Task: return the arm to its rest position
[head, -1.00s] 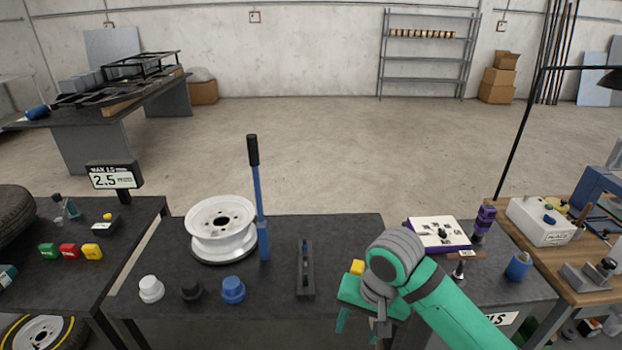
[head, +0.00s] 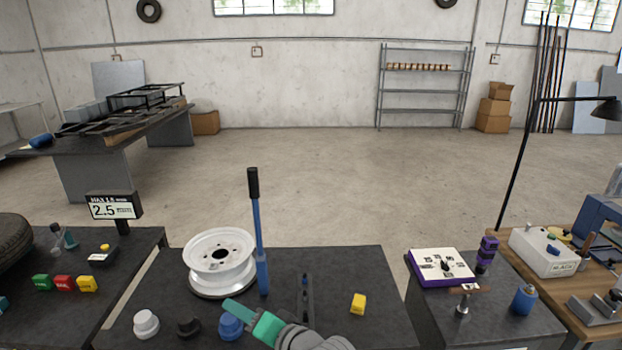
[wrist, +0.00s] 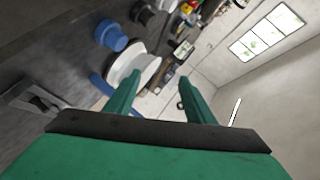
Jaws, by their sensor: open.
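My gripper is open and empty. In the wrist view its two green fingers (wrist: 158,100) stand apart with nothing between them but the distant scene. In the head view my green and grey arm shows at the bottom middle, in front of the dark workbench (head: 350,270) and beside the blue knob (head: 230,325); the fingertips are not clearly seen there. The wrist camera looks across the bench in a tilted view, with the white wheel rim (wrist: 135,67) and the blue knob (wrist: 110,36) beyond the left finger.
The white wheel rim (head: 220,258), blue lever (head: 259,230), white knob (head: 146,323), black knob (head: 188,327) and yellow block (head: 358,304) are on the middle bench. A purple-edged dial box (head: 441,267) is at right. The floor beyond is clear.

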